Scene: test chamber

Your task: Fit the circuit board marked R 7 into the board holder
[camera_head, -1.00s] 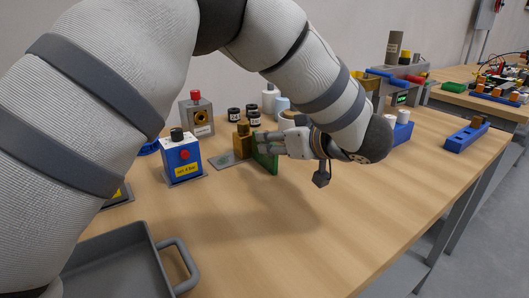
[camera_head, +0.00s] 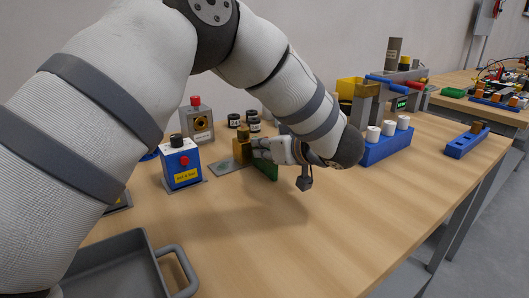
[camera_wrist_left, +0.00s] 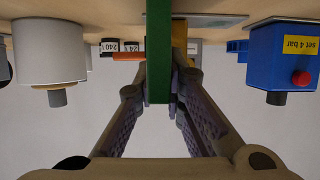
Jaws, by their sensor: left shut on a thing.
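My left gripper (camera_head: 264,150) is shut on a green circuit board (camera_head: 267,170), held upright on edge. The board also shows in the left wrist view (camera_wrist_left: 158,60), edge-on between the fingers of my left gripper (camera_wrist_left: 160,95). No R 7 marking is readable. A brass-coloured block (camera_head: 242,151) stands on a grey plate (camera_head: 226,167) just left of the board; it may be the board holder, but I cannot tell. In the wrist view a yellow part (camera_wrist_left: 180,38) is right behind the board. Whether board and block touch is unclear. My right gripper is not in view.
A blue box with a red button (camera_head: 182,163) stands left of the block. Black-topped jars (camera_head: 234,121) and a grey box with a red knob (camera_head: 196,122) are behind. A grey tray (camera_head: 120,262) is at front left. A blue rack (camera_head: 386,148) stands right. The front table is clear.

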